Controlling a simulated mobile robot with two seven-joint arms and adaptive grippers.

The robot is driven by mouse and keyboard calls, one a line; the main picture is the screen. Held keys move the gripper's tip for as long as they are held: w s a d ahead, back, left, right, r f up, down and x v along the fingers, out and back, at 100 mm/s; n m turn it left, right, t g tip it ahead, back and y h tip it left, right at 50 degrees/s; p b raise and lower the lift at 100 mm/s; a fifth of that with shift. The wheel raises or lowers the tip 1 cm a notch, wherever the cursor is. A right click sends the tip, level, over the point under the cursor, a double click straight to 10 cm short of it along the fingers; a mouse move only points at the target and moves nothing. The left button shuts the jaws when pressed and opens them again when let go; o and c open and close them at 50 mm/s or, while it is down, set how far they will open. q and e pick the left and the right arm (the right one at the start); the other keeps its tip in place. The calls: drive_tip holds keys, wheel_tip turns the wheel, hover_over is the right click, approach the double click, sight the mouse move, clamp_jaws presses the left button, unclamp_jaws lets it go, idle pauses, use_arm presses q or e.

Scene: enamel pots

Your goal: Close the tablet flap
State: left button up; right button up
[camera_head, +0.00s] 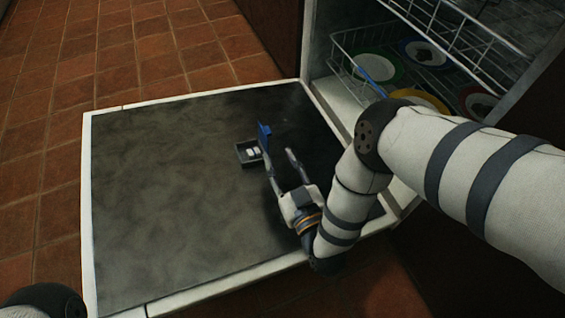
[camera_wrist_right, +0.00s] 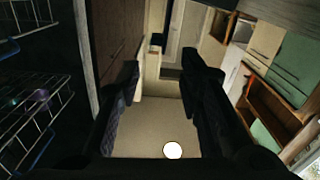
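The tablet compartment (camera_head: 241,154) is a small dark tray set in the inner face of the open dishwasher door (camera_head: 165,200), with white tablets (camera_head: 253,151) in it. Its blue flap (camera_head: 264,136) stands up at the tray's right side, so it is open. My right gripper (camera_head: 280,157) is just right of the flap, its fingers apart. One finger reaches up close to the flap; I cannot tell whether they touch. In the right wrist view the two dark fingers (camera_wrist_right: 163,75) are spread with nothing between them. My left gripper is out of view.
The dishwasher's wire rack (camera_head: 350,50) with several coloured plates (camera_head: 428,54) is at upper right. The left part of the door is clear. Tiled floor (camera_head: 150,45) lies beyond. The right wrist view shows cupboards and shelves (camera_wrist_right: 270,105) at right and a round lamp (camera_wrist_right: 172,150).

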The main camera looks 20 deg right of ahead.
sight(269, 135)
drive_tip(key=s+p, duration=0.1)
drive_tip(key=p, duration=0.1)
drive_tip(key=s+m+p, duration=0.1)
drive_tip(key=shift+s+d+f+m+p, duration=0.2)
drive_tip(key=shift+s+d+m+p, duration=0.1)
drive_tip(key=shift+d+p, duration=0.1)
drive_tip(key=w+b, duration=0.1)
drive_tip(key=w, duration=0.2)
drive_tip(key=w+b, duration=0.2)
drive_tip(key=w, duration=0.2)
drive_tip(key=w+b, duration=0.1)
drive_tip(key=w, duration=0.2)
drive_tip(key=shift+w+a+f, duration=0.25)
drive_tip(key=shift+w+f, duration=0.1)
drive_tip(key=shift+w, duration=0.05)
drive_tip(key=shift+w+r+b, duration=0.15)
drive_tip(key=shift+w+b, duration=0.25)
drive_tip(key=shift+w, duration=0.1)
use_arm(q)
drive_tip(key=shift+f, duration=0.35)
use_arm(e)
clamp_jaws()
